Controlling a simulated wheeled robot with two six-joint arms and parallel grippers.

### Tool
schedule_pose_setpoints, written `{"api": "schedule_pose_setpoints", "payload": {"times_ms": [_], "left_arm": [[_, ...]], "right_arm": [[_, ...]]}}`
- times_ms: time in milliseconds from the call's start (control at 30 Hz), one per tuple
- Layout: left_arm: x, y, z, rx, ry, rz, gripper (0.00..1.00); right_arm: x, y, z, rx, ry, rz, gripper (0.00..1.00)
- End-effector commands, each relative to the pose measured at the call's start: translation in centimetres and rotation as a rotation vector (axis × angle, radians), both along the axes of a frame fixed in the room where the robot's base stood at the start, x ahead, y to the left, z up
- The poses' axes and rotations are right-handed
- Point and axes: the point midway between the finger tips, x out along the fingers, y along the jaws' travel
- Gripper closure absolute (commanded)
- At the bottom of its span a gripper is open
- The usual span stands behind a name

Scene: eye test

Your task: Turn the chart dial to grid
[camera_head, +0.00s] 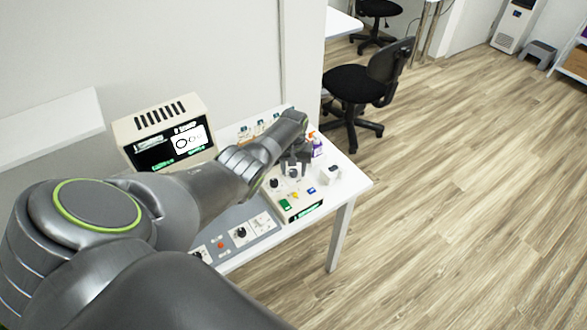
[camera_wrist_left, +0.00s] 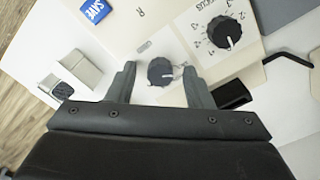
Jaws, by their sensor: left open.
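My left gripper (camera_head: 296,160) is over the cream control box (camera_head: 304,208) on the white table. In the left wrist view its two fingers (camera_wrist_left: 162,82) are apart, with a black dial knob (camera_wrist_left: 160,72) between them. My right gripper is not in view.
A blue SAVE button (camera_wrist_left: 94,10) is on the box; green (camera_head: 284,204) and yellow (camera_head: 295,194) buttons are on its front. A monitor (camera_head: 168,140) shows circles on a white panel. A lower panel (camera_head: 240,234) with knobs lies in front. Open floor lies right.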

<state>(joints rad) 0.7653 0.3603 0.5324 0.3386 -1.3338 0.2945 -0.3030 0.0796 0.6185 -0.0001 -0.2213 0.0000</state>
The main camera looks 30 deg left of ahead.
Motion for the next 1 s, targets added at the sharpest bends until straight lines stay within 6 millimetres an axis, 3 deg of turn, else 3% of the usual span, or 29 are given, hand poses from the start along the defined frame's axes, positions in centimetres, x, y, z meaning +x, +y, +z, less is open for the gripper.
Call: {"api": "schedule_pose_setpoints", "payload": {"times_ms": [67,367,667,1000], "left_arm": [[0.0,-0.01,0.01,0.0,0.0,0.0,0.58],[0.0,-0.01,0.01,0.0,0.001,0.0,0.98],[-0.01,-0.02,0.01,0.0,0.001,-0.035,0.98],[-0.01,0.0,0.0,0.0,0.001,-0.253,0.98]], "right_arm": [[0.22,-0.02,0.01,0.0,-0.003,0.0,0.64],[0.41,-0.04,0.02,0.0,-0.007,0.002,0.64],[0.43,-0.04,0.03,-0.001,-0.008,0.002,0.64],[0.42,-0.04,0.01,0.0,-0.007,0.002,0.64]]}}
